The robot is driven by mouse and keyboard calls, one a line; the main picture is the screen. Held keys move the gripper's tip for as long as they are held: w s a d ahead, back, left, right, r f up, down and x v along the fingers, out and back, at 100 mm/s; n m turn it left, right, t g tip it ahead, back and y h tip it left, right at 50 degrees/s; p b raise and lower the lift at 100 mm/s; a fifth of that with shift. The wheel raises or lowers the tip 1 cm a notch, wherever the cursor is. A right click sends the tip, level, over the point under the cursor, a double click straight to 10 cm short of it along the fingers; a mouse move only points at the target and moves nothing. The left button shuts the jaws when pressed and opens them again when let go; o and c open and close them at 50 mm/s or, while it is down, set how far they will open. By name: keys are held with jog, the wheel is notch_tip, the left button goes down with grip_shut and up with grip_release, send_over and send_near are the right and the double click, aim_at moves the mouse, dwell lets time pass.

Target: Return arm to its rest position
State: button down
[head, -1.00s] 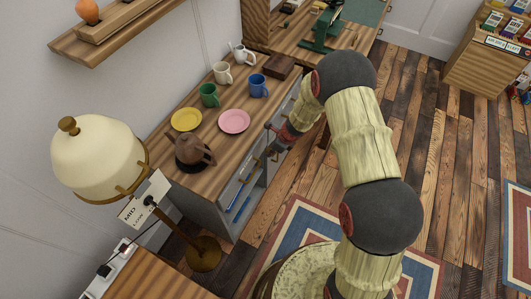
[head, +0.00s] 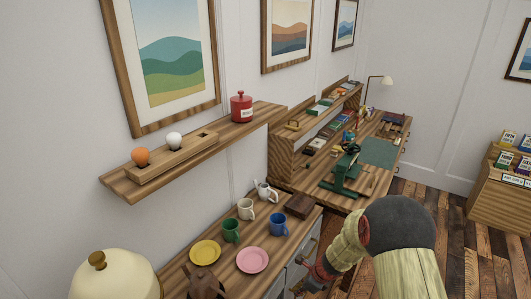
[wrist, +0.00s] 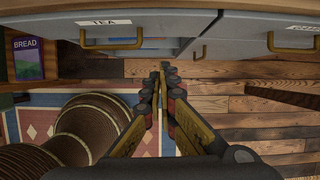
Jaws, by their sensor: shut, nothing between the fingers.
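My arm shows at the lower right of the head view, bent beside the wooden counter. My gripper (wrist: 162,80) is in the middle of the wrist view, its fingers together and nothing between them. It is in front of the grey drawers, apart from them. The drawer labelled TEA (wrist: 120,26) is at the top of the wrist view, with a brass handle. In the head view the gripper (head: 300,289) is small at the bottom edge, by the counter's front, and partly cut off.
A shelf (head: 130,190) is above. A workbench (head: 345,195) stands behind. Floor (wrist: 215,95) is open below the drawers.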

jog(key=s+a+r+n+g, duration=0.25)
jog(key=s+r+n, duration=0.35)
jog(key=s+n, duration=0.5)
jog(key=s+d+r+n+t+h, duration=0.1)
jog(key=s+r+n, duration=0.3)
jog(key=r, duration=0.7)
jog(key=s+d+r+n+t+h, duration=0.1)
jog(key=s+d+r+n+t, duration=0.1)
jog(key=s+r+n, duration=0.3)
jog(key=s+d+r+n+t+h, duration=0.1)
jog(key=s+d+r+n, duration=0.3)
jog(key=s+r, duration=0.5)
notch_tip(320, 180, up, 8)
jog(key=shift+r+n+t+h, duration=0.2)
jog(key=shift+n+t+h, duration=0.1)
jog(key=shift+t, duration=0.45)
